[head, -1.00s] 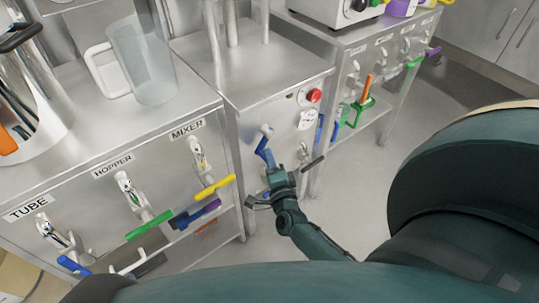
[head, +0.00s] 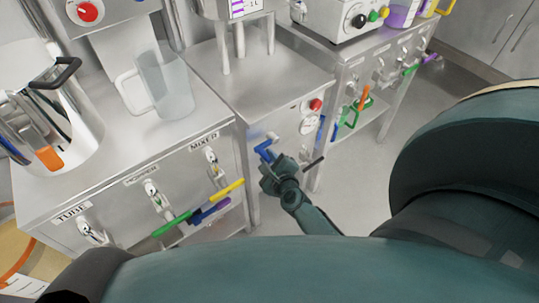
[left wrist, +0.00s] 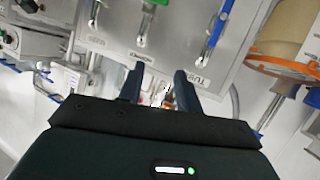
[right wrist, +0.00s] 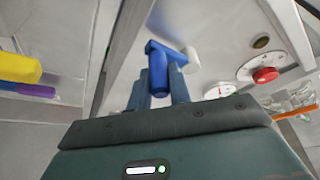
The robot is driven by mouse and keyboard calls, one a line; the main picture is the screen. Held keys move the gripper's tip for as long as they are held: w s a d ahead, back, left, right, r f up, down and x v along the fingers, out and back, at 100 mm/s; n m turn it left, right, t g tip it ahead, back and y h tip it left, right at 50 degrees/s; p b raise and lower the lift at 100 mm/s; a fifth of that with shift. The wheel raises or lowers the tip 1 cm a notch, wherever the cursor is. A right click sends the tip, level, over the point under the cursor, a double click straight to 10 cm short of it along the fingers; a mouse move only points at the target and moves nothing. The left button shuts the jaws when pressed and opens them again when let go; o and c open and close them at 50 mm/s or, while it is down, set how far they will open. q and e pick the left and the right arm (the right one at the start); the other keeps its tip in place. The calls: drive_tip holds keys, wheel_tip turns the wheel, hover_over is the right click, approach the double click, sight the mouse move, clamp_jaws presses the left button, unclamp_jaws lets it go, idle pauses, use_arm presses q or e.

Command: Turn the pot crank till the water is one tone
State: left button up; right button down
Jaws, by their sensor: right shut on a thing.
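The blue crank (head: 264,149) is on the front of the middle steel cabinet. My right gripper (head: 274,172) is shut on its handle, and in the right wrist view the blue handle (right wrist: 158,70) stands between the fingers (right wrist: 158,98). A white hub lies behind the crank. The vessel (head: 244,10) on legs above this cabinet shows only its lower part, with purple scale marks; I cannot see the water's tone. My left gripper (left wrist: 161,80) shows only in the left wrist view, its fingers apart and empty near the labelled valve panel.
The floor to the right is clear.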

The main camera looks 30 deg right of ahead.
drive_tip(key=shift+d+r+m+y+p, duration=0.1)
drive_tip(key=shift+r+m+y+p, duration=0.85)
drive_tip(key=shift+m+p, duration=0.4)
drive_tip(key=shift+g, duration=0.3)
drive_tip(key=c, duration=1.3)
unclamp_jaws()
drive_tip(key=shift+d, duration=0.1)
drive_tip(key=shift+r, duration=0.1)
drive_tip(key=p+v, duration=0.1)
drive_tip(key=v, duration=1.2)
drive_tip(key=shift+s, duration=0.1)
